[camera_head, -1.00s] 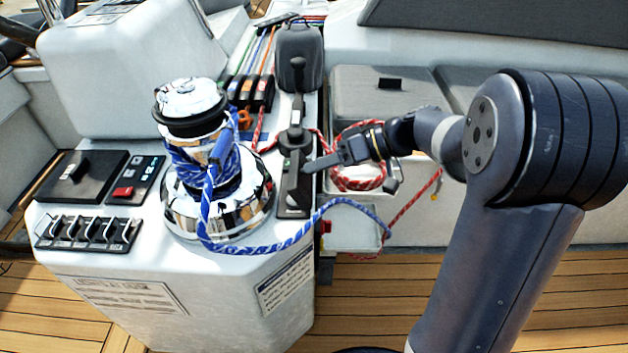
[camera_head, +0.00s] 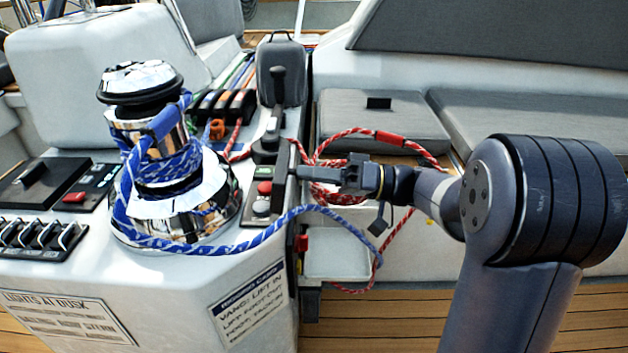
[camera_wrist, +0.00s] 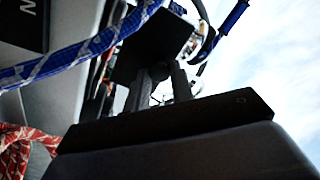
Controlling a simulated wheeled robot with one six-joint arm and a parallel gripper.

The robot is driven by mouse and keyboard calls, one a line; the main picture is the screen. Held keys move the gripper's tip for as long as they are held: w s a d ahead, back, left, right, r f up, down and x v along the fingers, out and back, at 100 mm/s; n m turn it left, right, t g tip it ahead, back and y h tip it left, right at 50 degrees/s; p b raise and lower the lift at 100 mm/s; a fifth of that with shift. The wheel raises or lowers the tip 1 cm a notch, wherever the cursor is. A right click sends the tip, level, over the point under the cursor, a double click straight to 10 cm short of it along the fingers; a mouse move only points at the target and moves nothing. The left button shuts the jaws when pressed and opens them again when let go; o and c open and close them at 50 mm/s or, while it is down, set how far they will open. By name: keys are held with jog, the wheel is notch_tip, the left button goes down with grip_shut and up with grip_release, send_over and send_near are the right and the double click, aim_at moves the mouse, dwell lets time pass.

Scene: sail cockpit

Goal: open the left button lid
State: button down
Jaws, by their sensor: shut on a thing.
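The button lid (camera_head: 281,176) is a dark plate standing up on edge at the right side of the console. A red button (camera_head: 264,188) and a pale button (camera_head: 261,207) show uncovered just left of it. My gripper (camera_head: 297,172) reaches in from the right and touches the lid's right face. In the wrist view, my gripper's two fingers (camera_wrist: 160,82) are shut on a small round knob (camera_wrist: 158,72), against the dark underside or face of the lid (camera_wrist: 150,42). The lid's hinge is hard to make out.
A chrome winch (camera_head: 175,185) wound with blue rope (camera_head: 285,222) stands left of the buttons. A black lever (camera_head: 274,105) stands behind. Red rope (camera_head: 350,135) lies coiled behind my gripper. A switch panel (camera_head: 45,235) is at far left.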

jog(key=shift+f, duration=0.1)
dwell(0.3)
jog(key=c, duration=1.2)
grip_release()
jog(key=shift+d, duration=0.1)
jog(key=d+f+p, duration=0.1)
jog(key=d+p, duration=0.1)
jog(key=d, duration=0.8)
jog(key=shift+s+d+f, duration=0.2)
jog(key=shift+d+f, duration=0.1)
jog(key=shift+c, duration=0.5)
